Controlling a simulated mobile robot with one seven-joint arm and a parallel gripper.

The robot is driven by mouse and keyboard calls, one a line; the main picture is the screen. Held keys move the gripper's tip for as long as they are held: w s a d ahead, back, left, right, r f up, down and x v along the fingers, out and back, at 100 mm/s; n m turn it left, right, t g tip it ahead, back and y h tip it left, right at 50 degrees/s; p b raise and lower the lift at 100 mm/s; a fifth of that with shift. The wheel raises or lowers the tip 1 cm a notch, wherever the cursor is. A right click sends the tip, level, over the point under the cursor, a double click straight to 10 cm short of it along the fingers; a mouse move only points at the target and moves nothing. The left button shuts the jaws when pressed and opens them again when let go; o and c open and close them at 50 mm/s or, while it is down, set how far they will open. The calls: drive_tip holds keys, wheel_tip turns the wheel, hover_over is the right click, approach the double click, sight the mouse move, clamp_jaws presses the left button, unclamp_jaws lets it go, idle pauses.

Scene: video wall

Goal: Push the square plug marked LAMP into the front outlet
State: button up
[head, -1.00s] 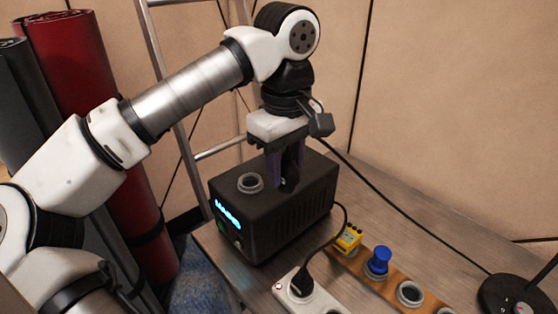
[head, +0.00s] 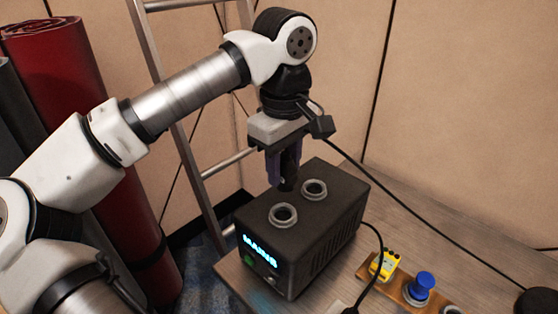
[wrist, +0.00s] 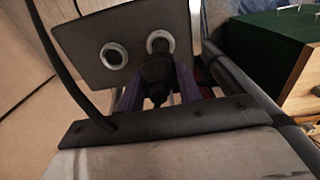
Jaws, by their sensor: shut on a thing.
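My gripper (head: 284,182) points down and is shut on a dark plug (wrist: 157,72), held between the purple fingers; no marking on it is readable. The plug is just off the far left edge of the top of the black box marked MAINS (head: 325,235). The box has two round grey outlets on top, the front outlet (head: 283,214) and the rear outlet (head: 314,189), both uncovered in the head view. In the wrist view one ring (wrist: 114,56) is clear and the plug's end overlaps the other ring (wrist: 160,41). The plug's contacts are hidden.
A yellow plug (head: 383,265) and a blue plug (head: 421,286) stand in a wooden strip on the table right of the box. A black cord (head: 430,225) runs from near my wrist to a round black base (head: 535,302). A ladder (head: 165,75) stands behind my arm.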

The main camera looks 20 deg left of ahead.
drive_tip(key=shift+w+a+f, duration=0.1)
drive_tip(key=shift+a, duration=0.15)
drive_tip(key=shift+f+b, duration=2.25)
drive_tip(key=shift+f, duration=0.75)
drive_tip(key=shift+f+b, duration=0.95)
drive_tip(key=shift+f, duration=0.1)
drive_tip(key=o, duration=1.6)
drive_tip(key=shift+c, duration=0.2)
drive_tip(key=shift+r, duration=0.1)
drive_tip(key=shift+r+p, duration=2.15)
drive_tip(key=shift+r, duration=0.8)
